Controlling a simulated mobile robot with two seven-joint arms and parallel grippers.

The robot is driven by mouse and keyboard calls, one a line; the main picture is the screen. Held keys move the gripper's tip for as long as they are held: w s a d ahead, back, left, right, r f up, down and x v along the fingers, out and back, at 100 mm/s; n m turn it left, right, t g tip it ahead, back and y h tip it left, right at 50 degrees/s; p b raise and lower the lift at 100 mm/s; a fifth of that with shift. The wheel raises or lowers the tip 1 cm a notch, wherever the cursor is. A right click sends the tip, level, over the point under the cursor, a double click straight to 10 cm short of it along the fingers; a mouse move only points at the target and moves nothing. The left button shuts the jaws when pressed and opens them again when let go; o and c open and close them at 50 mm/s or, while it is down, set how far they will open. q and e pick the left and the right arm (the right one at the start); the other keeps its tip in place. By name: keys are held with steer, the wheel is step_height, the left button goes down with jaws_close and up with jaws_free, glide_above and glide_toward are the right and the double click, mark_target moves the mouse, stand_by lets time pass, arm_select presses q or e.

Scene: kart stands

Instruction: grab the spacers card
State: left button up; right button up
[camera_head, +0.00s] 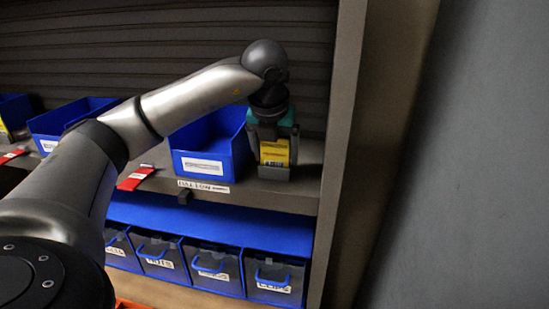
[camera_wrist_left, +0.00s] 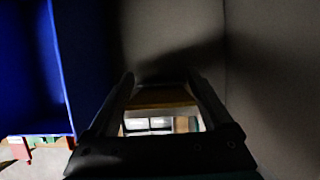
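A small yellow card or packet (camera_head: 274,152) with a dark barcode-like label stands at the right end of the upper shelf; its print is too small to read, so I cannot tell if it is the spacers card. A small grey holder (camera_head: 275,173) is at its foot. My left gripper (camera_head: 274,150) points down from above, with one finger on each side of the yellow item. In the left wrist view, a brown-topped thing with white patches (camera_wrist_left: 160,110) fills the gap between the fingers (camera_wrist_left: 160,85). Whether the fingers press on it is unclear. My right gripper is out of view.
A blue bin (camera_head: 205,160) stands just left of the gripper, and its wall (camera_wrist_left: 60,60) is close in the left wrist view. The shelf's side post (camera_head: 340,140) rises close on the right. Labelled drawers (camera_head: 214,270) are below.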

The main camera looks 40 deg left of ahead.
arm_select(q)
steer(key=c, duration=0.9)
steer(key=shift+c, duration=0.2)
